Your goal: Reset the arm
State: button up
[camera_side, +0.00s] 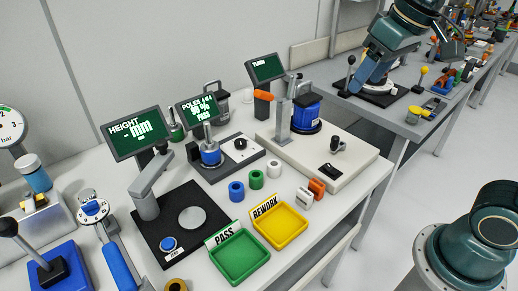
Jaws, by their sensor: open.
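My gripper (361,84) is at the upper right, at the lower end of the teal arm that comes down from the top edge. It is open, and I see nothing held in it. Its fingers are small and partly merge with the black base behind. It appears clear of the white bench's parts. A blue stator housing (306,114) stands upright on the beige fixture (330,155), beside a grey post with an orange handle.
A green PASS tray (240,258) and a yellow REWORK tray (280,226) stand empty at the front. Loose blue, green, white and orange parts (256,180) lie behind them. The height gauge (180,220) is left of the trays. A grey bench (405,130) stands behind at right.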

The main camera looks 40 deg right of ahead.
jog(key=s+f+t, duration=0.1)
jog(key=s+f, duration=0.4)
jog(key=s, duration=0.5)
jog(key=shift+s+d+f, duration=0.15)
jog(key=shift+s+d, duration=0.15)
jog(key=shift+d, duration=0.15)
